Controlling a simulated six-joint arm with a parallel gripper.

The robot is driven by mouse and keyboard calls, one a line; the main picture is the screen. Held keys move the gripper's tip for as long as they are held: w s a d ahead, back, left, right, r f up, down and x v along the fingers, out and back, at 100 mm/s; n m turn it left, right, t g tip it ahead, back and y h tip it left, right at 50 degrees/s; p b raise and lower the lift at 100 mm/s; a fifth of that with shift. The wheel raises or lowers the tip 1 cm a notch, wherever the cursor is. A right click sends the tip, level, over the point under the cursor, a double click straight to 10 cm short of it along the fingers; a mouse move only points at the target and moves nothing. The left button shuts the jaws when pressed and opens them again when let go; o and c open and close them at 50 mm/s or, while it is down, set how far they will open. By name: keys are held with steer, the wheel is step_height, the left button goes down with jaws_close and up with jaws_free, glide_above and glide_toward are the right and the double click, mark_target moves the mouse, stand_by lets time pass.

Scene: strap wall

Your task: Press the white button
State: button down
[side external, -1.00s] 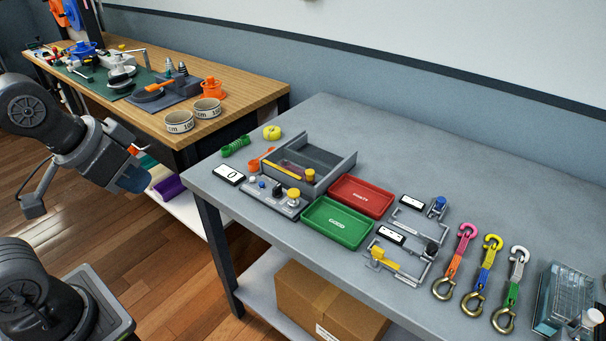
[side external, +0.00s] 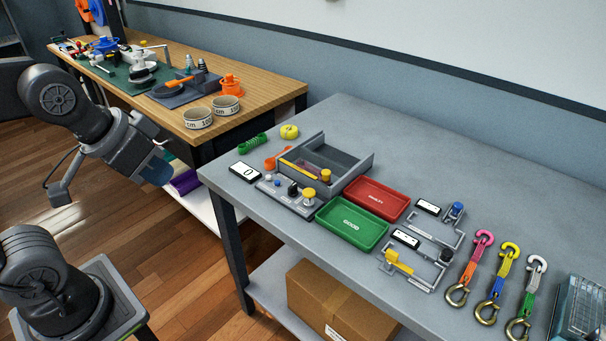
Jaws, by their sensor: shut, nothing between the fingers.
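The white button (side external: 268,177) is a small light knob at the left end of a grey control panel (side external: 285,200) on the grey table. A blue button (side external: 277,183), a black knob (side external: 293,188) and a large yellow button (side external: 309,193) sit to its right on the same panel. My gripper (side external: 157,172) hangs at the left of the picture, in front of the wooden bench and well left of the panel. It is shut and empty, touching nothing. Its fingertips are small and dark here.
A display reading 0 (side external: 245,172) lies left of the panel. A grey divided box (side external: 352,170) stands right behind it. A green tray (side external: 351,223) and a red tray (side external: 376,198) lie to the right. Colored straps with hooks (side external: 492,278) lie farther right.

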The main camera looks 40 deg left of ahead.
steer(key=w+d+n+h, duration=0.3)
steer(key=w+n, duration=0.2)
steer(key=w, duration=0.4)
steer(key=n+t, duration=0.3)
steer(key=n, duration=1.4)
glide_above(268, 177)
step_height(268, 177, down, 12)
steer(key=shift+r+h, duration=0.25)
steer(key=shift+h, duration=0.05)
steer(key=shift+d+f, duration=0.1)
steer(key=shift+f, duration=4.3)
steer(key=shift+s, duration=0.1)
steer(key=shift+f, duration=0.4)
